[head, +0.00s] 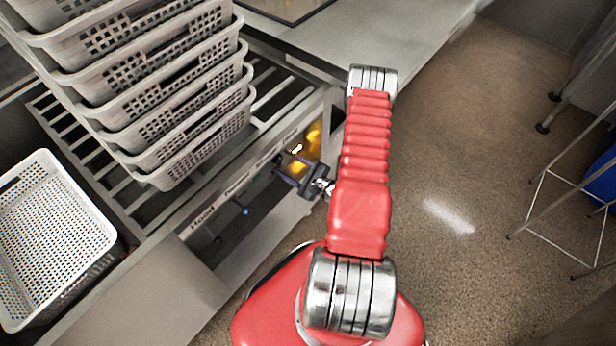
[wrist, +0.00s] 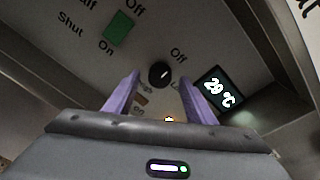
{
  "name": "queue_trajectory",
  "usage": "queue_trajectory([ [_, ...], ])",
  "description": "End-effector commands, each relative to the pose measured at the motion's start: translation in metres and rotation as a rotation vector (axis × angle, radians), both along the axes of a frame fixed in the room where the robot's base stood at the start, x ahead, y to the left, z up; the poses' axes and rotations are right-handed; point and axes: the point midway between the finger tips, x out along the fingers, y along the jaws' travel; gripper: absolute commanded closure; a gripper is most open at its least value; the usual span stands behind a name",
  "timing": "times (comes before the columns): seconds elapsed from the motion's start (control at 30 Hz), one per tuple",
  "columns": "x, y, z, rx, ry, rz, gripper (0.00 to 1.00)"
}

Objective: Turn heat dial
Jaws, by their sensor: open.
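A small round black dial (wrist: 160,74) with a light pointer mark sits on the grey control panel in the wrist view, with an "Off" label above it to the right. My gripper (wrist: 160,82) is open in front of the panel. Its two purple fingers stand left and right of the dial with gaps on both sides, and I cannot tell how far they are from the panel. In the head view my gripper (head: 287,172) is at the machine's front panel, and the dial is not visible there.
Stacked grey perforated baskets (head: 165,90) stand on the slatted counter. Another white basket (head: 52,225) is at left. Open floor (head: 460,150) lies right.

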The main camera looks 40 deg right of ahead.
Motion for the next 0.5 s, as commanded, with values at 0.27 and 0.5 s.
queue_trajectory([
  [0.27, -0.036, -0.006, 0.004, 0.002, 0.0, -0.004, 0.5],
  [0.5, -0.064, -0.01, 0.007, 0.002, -0.001, -0.003, 0.5],
])
